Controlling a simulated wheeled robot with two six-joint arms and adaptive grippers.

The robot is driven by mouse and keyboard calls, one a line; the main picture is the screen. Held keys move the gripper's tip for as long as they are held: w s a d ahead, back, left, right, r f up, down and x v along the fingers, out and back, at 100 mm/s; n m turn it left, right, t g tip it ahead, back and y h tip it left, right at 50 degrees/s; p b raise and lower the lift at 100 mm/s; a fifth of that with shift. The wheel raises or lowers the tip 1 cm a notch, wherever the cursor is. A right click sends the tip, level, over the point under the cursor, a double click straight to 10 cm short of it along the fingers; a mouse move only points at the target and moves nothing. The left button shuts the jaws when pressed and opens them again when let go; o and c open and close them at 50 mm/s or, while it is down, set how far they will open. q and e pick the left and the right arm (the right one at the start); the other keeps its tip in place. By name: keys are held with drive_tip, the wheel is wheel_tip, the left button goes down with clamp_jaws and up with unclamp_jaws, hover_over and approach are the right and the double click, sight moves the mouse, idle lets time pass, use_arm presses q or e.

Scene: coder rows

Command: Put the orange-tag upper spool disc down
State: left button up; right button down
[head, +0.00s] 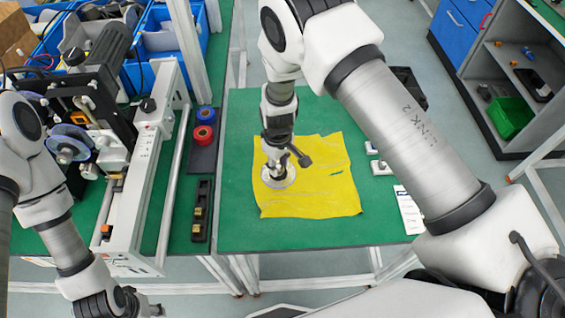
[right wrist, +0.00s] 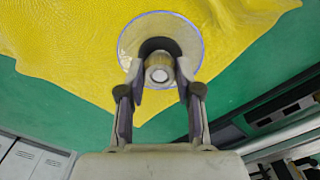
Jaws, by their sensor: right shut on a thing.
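A clear, pale spool disc (head: 279,178) is over the yellow cloth (head: 325,190) on the green table. My right gripper (head: 277,160) points down at it. In the right wrist view, the right gripper (right wrist: 158,88) is shut on the round metal hub in the middle of the disc (right wrist: 187,42). The disc looks flat and at or very near the cloth; I cannot tell whether it touches. No orange tag shows on it. My left gripper (head: 140,305) is at the bottom left, partly cut off, away from the cloth; its jaws are unclear.
The machine (head: 140,150) with another disc (head: 68,142) stands left. Blue (head: 205,114) and red (head: 203,136) rolls and a black tray (head: 202,210) lie beside it. Small white blocks (head: 380,167) and a white card (head: 408,210) lie right of the cloth.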

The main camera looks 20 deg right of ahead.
sight(278, 166)
drive_tip(key=shift+w, duration=0.1)
drive_tip(key=shift+s+a+f, duration=0.1)
drive_tip(key=shift+s+f, duration=0.1)
drive_tip(key=c, duration=1.2)
unclamp_jaws()
drive_tip(key=shift+s, duration=0.1)
drive_tip(key=o, duration=0.4)
drive_tip(key=shift+w+f, duration=0.15)
drive_tip(key=shift+w, duration=0.15)
drive_tip(key=shift+r, duration=0.35)
wheel_tip(278, 166, up, 12)
drive_tip(key=shift+r+b, duration=0.1)
drive_tip(key=shift+b, duration=1.1)
